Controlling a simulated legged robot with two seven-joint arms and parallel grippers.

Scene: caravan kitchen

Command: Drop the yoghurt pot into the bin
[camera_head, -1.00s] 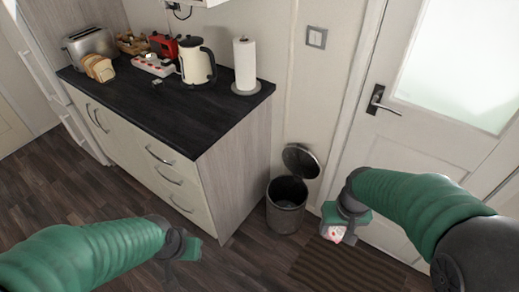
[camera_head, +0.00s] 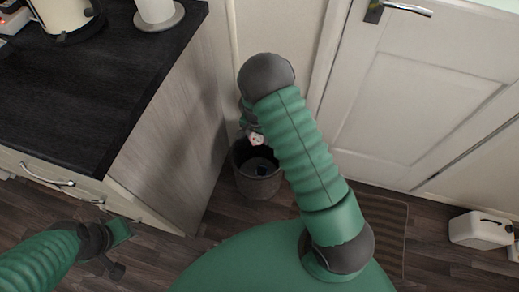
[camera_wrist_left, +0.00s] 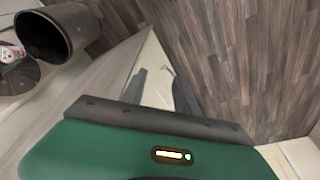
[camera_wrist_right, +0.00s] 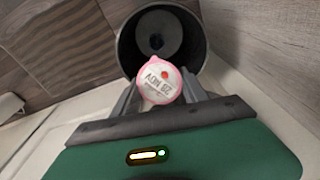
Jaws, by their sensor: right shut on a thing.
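The yoghurt pot, white with a pink rim and printed lid (camera_wrist_right: 158,83), is held between the fingers of my right gripper (camera_wrist_right: 160,98). In the head view the pot (camera_head: 256,139) is at the far rim of the dark round bin (camera_head: 258,187), over or just behind its mouth. My right forearm partly hides the bin and gripper (camera_head: 250,122). In the right wrist view the open bin (camera_wrist_right: 192,28) lies beyond the pot. My left gripper (camera_wrist_left: 162,92) is open and empty near the cabinet front; it also shows in the head view (camera_head: 118,252).
The cabinet side (camera_head: 170,140) stands close left of the bin. The white door (camera_head: 410,110) is at right, with a striped mat (camera_head: 388,222) before it. A white container (camera_head: 478,229) is on the floor at far right.

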